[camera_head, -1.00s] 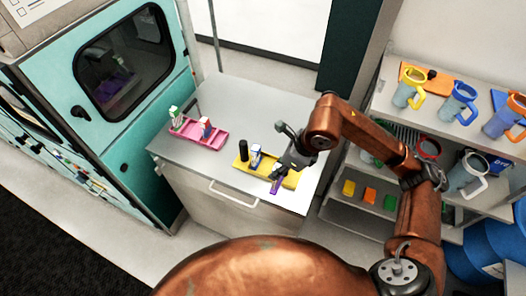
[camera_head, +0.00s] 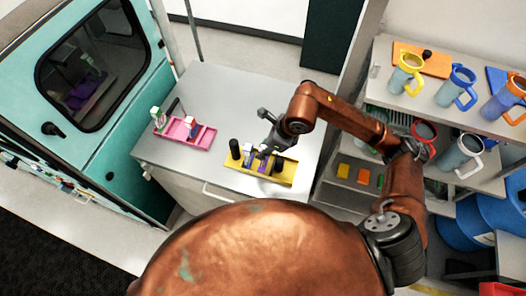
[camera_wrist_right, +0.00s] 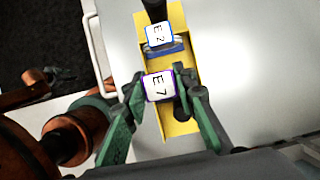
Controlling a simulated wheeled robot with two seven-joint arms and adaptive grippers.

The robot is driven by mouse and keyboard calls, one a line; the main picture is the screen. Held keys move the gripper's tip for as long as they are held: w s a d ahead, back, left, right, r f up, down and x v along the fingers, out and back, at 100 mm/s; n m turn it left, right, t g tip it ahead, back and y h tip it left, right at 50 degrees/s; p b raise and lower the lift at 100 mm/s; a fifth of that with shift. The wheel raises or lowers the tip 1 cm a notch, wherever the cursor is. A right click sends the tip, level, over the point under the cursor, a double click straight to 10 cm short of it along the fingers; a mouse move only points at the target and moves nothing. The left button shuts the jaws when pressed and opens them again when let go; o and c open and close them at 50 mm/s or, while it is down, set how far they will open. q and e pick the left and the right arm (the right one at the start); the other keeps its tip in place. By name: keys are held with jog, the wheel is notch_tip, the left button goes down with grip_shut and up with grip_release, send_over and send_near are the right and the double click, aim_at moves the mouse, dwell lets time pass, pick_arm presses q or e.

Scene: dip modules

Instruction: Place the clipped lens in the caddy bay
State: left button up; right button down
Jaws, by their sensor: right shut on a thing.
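A white block with purple edges, marked E7 (camera_wrist_right: 159,87), is between the fingers of my right gripper (camera_wrist_right: 157,84). In the head view my right gripper (camera_head: 266,150) is over the yellow caddy (camera_head: 232,165), with the purple-edged block (camera_head: 262,160) low at its tips. In the wrist view the block is over the yellow caddy (camera_wrist_right: 178,128), just in front of a blue-edged block marked E2 (camera_wrist_right: 160,36). I cannot tell whether E7 touches the caddy floor. My left gripper is out of view.
A pink caddy (camera_head: 203,137) with a few small items stands to the left on the grey counter (camera_head: 215,85). A black cylinder (camera_head: 235,149) stands at the yellow caddy's left end. Shelves with mugs (camera_head: 407,75) are at the right; a teal cabinet (camera_head: 95,160) is at the left.

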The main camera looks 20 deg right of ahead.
jog(key=w+f, duration=0.1)
jog(key=f, duration=0.1)
jog(key=w+f, duration=0.1)
jog(key=shift+w+a+f, duration=0.1)
jog(key=shift+w+f, duration=0.2)
jog(key=shift+f, duration=0.05)
jog(key=shift+w+f+p, duration=0.3)
jog(key=shift+s+r, duration=0.15)
jog(key=shift+s, duration=0.65)
jog(key=c, duration=1.8)
grip_release()
jog(key=shift+w+f, duration=0.2)
jog(key=shift+w, duration=0.25)
jog(key=shift+o, duration=1.1)
jog(key=shift+s+r, duration=0.1)
jog(key=shift+s, duration=0.2)
jog(key=shift+w, duration=0.2)
jog(key=shift+s+d+r, duration=0.1)
jog(key=shift+d+r, duration=0.15)
jog(key=shift+r, duration=0.3)
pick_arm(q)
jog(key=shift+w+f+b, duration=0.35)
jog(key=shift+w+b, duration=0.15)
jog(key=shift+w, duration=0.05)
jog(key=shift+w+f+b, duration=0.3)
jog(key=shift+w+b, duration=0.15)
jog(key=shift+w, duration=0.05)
pick_arm(e)
jog(key=v, duration=1.1)
